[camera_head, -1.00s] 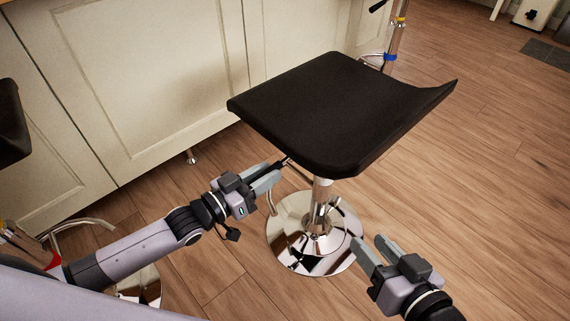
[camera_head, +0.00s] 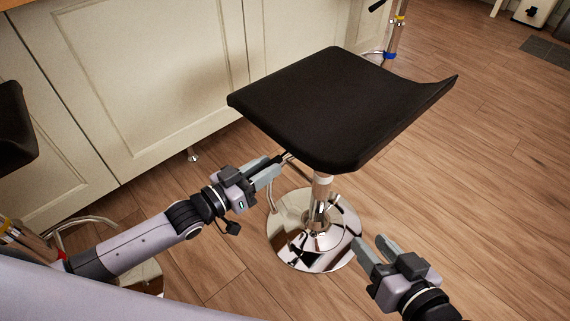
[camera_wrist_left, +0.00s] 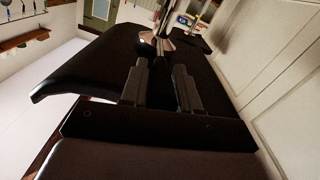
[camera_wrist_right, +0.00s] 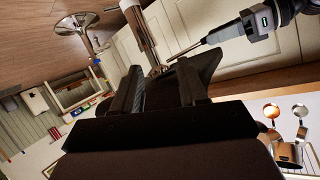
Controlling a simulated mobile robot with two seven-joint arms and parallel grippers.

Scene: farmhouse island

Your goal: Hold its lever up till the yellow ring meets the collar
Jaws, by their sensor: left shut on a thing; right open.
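A bar stool with a black seat (camera_head: 340,105) stands on a round chrome base (camera_head: 285,240). Its chrome column (camera_head: 318,200) shows below the seat, with a pale band near the top; I make out no yellow ring or collar on it. My left gripper (camera_head: 277,165) is shut on the lever (camera_head: 287,155) under the seat's left edge. In the right wrist view the thin lever (camera_wrist_right: 184,52) runs from the left gripper to the seat's underside, beside the column (camera_wrist_right: 138,30). My right gripper (camera_head: 372,247) is open and empty, right of the base.
A second stool behind has a yellow ring (camera_head: 398,20) and a blue collar (camera_head: 390,56) on its column, well apart. A third stool's seat (camera_head: 15,130) is at the left edge. Cream cabinets (camera_head: 130,80) stand behind; wooden floor (camera_head: 480,190) is clear at right.

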